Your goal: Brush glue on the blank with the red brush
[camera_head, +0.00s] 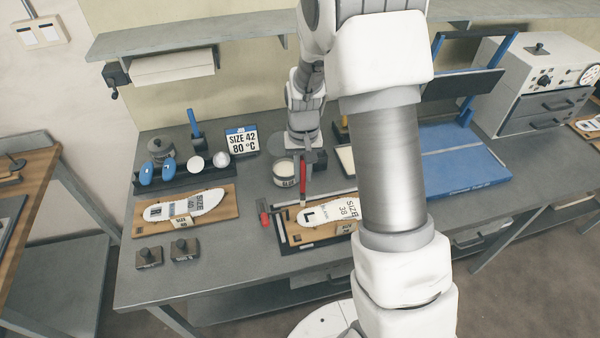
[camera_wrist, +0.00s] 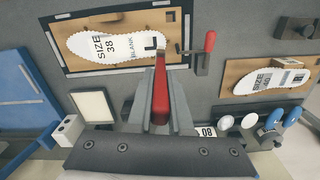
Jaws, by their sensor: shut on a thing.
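The blank (camera_head: 328,213), a white insole marked SIZE 38, lies on a wooden board in a dark frame, partly hidden by my arm in the head view. In the wrist view the blank (camera_wrist: 105,48) shows almost whole. My gripper (camera_head: 306,163) is shut on the red brush (camera_head: 303,180), held with its tip pointing down. In the wrist view the brush (camera_wrist: 161,90) runs from between the jaws to the end of the blank marked L. I cannot tell whether the tip touches it. The glue pot (camera_head: 286,173) stands just behind and left of the brush.
A red-handled clamp (camera_head: 265,216) stands at the framed board's left end. A second board (camera_head: 225,223) with a SIZE 40 insole lies to the left. Behind are a sign (camera_head: 241,141) and a dark rack (camera_head: 180,181). A blue press (camera_head: 465,160) is at the right.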

